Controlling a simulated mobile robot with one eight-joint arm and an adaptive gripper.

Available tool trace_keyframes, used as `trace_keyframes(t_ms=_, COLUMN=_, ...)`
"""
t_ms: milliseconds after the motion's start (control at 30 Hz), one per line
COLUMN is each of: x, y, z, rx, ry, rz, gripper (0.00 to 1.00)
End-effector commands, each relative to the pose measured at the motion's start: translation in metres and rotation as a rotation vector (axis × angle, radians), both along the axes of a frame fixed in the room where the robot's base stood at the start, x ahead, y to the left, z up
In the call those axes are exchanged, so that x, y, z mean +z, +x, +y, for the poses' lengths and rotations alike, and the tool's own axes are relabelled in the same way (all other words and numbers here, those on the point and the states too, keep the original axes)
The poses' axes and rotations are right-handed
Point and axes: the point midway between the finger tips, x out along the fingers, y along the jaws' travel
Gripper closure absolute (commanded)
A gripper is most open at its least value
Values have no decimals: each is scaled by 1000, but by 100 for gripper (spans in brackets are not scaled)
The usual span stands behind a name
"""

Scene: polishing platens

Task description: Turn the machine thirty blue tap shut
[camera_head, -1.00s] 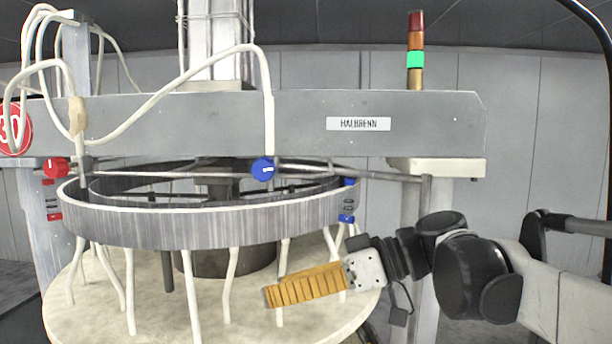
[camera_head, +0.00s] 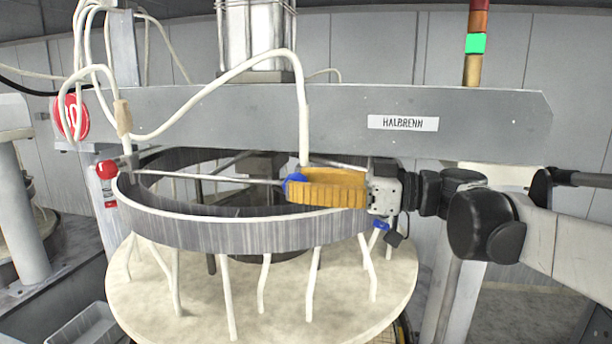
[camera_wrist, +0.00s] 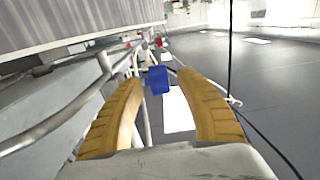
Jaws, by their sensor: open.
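The blue tap (camera_head: 292,185) sits below the grey beam with the HALBRENN label, at the end of a thin pipe under a white hose. In the wrist view the blue tap (camera_wrist: 158,79) shows between the tips of the two ribbed yellow fingers, with a gap on each side. My gripper (camera_head: 303,188) is open and level, coming from the right, its fingertips at the tap. They partly cover it in the head view, and its pointer mark cannot be made out. The red sign (camera_head: 72,117) with 30, partly behind hoses, marks the machine.
A red tap (camera_head: 106,169) is at the left end of the pipe. The grey ring (camera_head: 240,232) lies below my gripper, over a pale round platen (camera_head: 270,305) with several white hoses. The beam (camera_head: 250,110) runs just above.

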Motion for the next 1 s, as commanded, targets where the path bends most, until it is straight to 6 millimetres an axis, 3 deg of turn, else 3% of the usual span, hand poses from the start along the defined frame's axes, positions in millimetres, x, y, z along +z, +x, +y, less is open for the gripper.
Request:
trace_keyframes(t_ms=133, x=0, y=1, z=11, rx=1, ry=0, rz=0, gripper=57)
trace_keyframes(t_ms=400, x=-1, y=2, z=12, rx=-1, ry=0, rz=0, gripper=57)
trace_keyframes(t_ms=433, x=-1, y=2, z=12, rx=-1, ry=0, rz=0, gripper=61)
trace_keyframes(t_ms=567, x=0, y=2, z=12, rx=-1, ry=0, rz=0, gripper=100)
trace_keyframes(t_ms=1000, x=1, y=2, z=12, rx=0, ry=-23, rz=4, gripper=100)
